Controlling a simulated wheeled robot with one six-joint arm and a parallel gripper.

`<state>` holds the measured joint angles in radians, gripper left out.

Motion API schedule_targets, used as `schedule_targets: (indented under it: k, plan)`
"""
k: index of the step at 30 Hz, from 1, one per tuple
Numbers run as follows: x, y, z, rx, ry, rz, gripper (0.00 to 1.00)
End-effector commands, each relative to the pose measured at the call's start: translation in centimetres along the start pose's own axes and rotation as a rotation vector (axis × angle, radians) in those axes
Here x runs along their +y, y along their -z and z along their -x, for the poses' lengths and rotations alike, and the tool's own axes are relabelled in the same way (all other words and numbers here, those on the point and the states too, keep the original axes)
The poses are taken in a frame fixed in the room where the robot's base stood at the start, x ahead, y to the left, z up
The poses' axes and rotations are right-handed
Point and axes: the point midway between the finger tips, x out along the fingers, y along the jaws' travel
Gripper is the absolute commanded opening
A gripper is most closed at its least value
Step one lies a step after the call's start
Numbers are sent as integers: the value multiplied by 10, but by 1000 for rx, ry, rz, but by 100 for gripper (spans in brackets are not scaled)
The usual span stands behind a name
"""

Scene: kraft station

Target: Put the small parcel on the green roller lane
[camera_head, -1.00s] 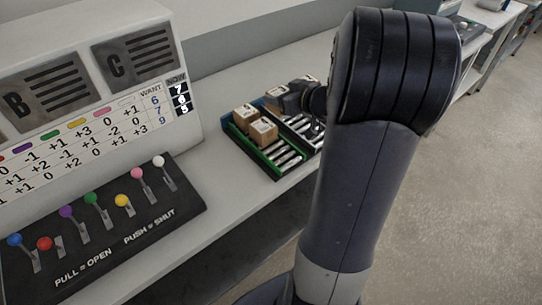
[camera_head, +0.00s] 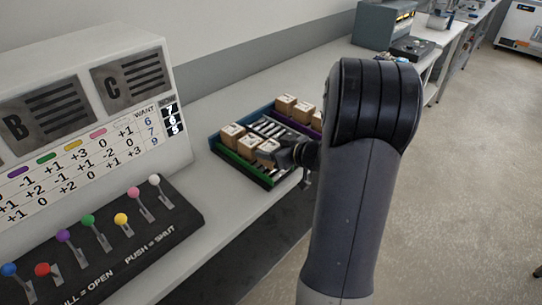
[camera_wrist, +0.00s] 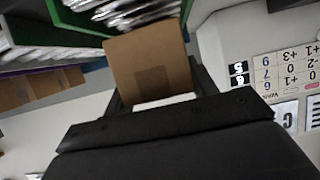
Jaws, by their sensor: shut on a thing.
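My gripper (camera_head: 288,155) is shut on a small brown cardboard parcel (camera_head: 268,148), at the near right part of the green roller lane (camera_head: 227,153). The parcel also shows between the jaws in the wrist view (camera_wrist: 150,60), its brown face toward the camera. In that view the green lane wall (camera_wrist: 75,14) and pale rollers (camera_wrist: 125,12) lie just past it. I cannot tell whether the parcel rests on the rollers or hangs just above them.
A purple-edged lane at the back holds several brown parcels (camera_head: 286,103). Bare rollers (camera_head: 268,126) show in the middle. A lever panel (camera_head: 100,240) with coloured knobs and a number board (camera_head: 85,165) stand at left. The grey bench (camera_head: 215,100) is clear around the tray.

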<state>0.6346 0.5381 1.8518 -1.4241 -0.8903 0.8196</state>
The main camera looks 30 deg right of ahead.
Motion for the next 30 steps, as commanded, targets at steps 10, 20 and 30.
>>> schedule_targets:
  k: [10,20,30]
  plan:
    - [0,-18,-7,0,0,1,32]
    - [0,-21,-8,0,0,1,64]
    - [0,-21,-8,0,0,0,76]
